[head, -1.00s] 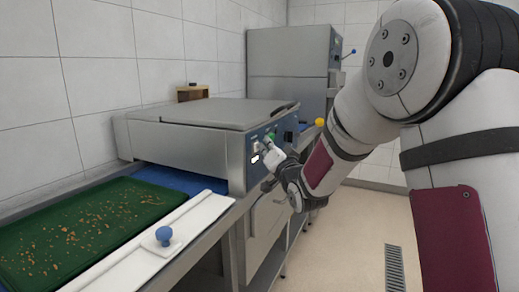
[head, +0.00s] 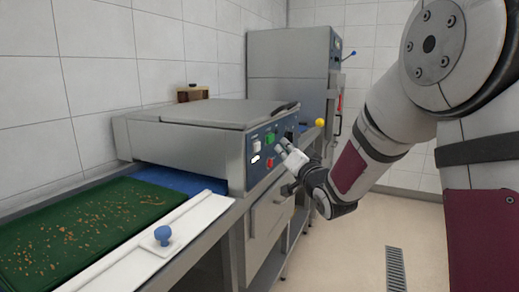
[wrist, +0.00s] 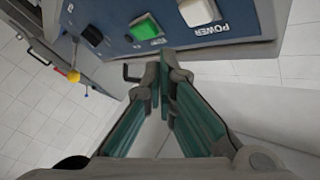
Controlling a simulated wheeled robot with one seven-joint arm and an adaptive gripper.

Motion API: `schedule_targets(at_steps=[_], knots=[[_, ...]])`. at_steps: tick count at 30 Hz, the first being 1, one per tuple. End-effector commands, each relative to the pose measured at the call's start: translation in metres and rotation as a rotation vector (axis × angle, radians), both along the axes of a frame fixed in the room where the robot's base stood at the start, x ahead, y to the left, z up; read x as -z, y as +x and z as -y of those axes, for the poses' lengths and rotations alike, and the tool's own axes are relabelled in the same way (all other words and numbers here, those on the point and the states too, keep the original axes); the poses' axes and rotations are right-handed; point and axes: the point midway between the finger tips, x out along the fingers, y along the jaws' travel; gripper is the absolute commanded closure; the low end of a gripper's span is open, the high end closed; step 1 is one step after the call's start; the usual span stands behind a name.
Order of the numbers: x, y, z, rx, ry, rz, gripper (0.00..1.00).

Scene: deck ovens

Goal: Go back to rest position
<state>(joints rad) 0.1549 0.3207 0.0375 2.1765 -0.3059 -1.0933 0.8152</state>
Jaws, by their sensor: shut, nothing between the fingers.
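My gripper (head: 289,152) is in front of the blue control panel (head: 259,145) of the steel machine (head: 205,125) and looks apart from it. In the wrist view my gripper (wrist: 164,78) has its two fingers together, with nothing between them. Beyond the fingertips that view shows a green button (wrist: 146,28) and a white switch (wrist: 199,11) above the word POWER. The head view also shows a red button (head: 270,162) on the panel.
A green tray (head: 150,193) with crumbs and a white board with a blue knob (head: 162,234) lie on the counter at left. A tall steel cabinet (head: 290,60) stands behind. A yellow ball-ended lever (head: 320,122) sticks out past the machine. The floor (head: 350,245) at right is clear, with a drain grate.

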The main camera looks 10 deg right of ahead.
Motion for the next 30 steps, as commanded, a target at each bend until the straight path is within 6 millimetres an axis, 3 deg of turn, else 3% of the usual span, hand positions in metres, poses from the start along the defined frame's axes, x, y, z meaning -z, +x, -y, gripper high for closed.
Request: schedule_targets(at_steps=[6, 20, 26, 30], knots=[[0.0, -0.008, 0.01, 0.0, 0.0, 0.0, 1.0], [-0.001, -0.016, 0.011, 0.031, -0.05, -0.067, 1.0], [0.009, -0.055, 0.018, 0.108, -0.199, -0.298, 1.0], [0.023, -0.099, 0.023, 0.141, -0.3, -0.49, 1.0]])
